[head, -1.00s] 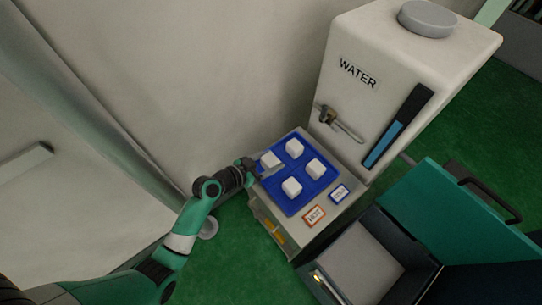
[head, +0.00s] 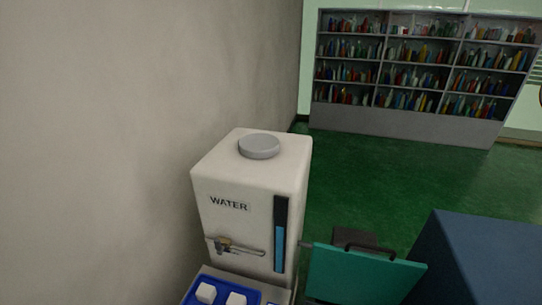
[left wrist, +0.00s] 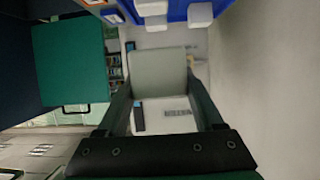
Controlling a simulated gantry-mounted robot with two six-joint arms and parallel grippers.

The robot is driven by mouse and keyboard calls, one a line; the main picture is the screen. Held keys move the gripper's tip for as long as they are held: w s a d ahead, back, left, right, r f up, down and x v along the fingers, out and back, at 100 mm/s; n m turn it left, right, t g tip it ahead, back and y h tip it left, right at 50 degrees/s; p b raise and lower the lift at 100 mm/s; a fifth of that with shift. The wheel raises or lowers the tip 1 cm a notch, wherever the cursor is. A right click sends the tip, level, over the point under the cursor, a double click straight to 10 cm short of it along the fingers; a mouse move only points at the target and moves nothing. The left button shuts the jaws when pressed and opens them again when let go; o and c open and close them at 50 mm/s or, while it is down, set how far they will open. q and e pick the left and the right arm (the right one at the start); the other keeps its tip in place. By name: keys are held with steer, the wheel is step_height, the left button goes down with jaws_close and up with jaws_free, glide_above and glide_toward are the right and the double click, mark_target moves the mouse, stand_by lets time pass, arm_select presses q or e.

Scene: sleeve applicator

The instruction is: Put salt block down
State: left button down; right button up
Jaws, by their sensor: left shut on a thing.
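My left gripper (left wrist: 158,90) shows only in the left wrist view, its two dark fingers shut on a pale grey salt block (left wrist: 158,70). Several other white blocks lie on a blue tray (left wrist: 180,13) at the top edge of that view. The held block appears apart from the tray. In the head view, the tray (head: 190,297) is cut off at the bottom edge with white blocks (head: 206,292) on it. My left gripper is out of the head view. My right gripper is in neither view.
A white water dispenser (head: 222,188) with a tap (head: 223,245) stands behind the tray. A green lid (head: 355,272) with a dark handle stands open to its right. A dark blue box (head: 490,260) is at the far right. A bookshelf (head: 415,118) stands at the back.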

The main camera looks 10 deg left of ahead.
arm_select(q)
steer(key=s+r+p, duration=0.2)
steer(key=r+p, duration=1)
steer(key=p, duration=0.2)
steer(key=s+d+r+n+y+p, duration=0.1)
steer(key=s+r+p, duration=0.1)
steer(key=r+p, duration=1.1)
steer(key=shift+s+d+r+p, duration=0.15)
steer(key=shift+d+r+p, duration=0.1)
steer(key=shift+p, duration=0.65)
steer(key=shift+f+y, duration=0.1)
steer(key=shift+y, duration=0.2)
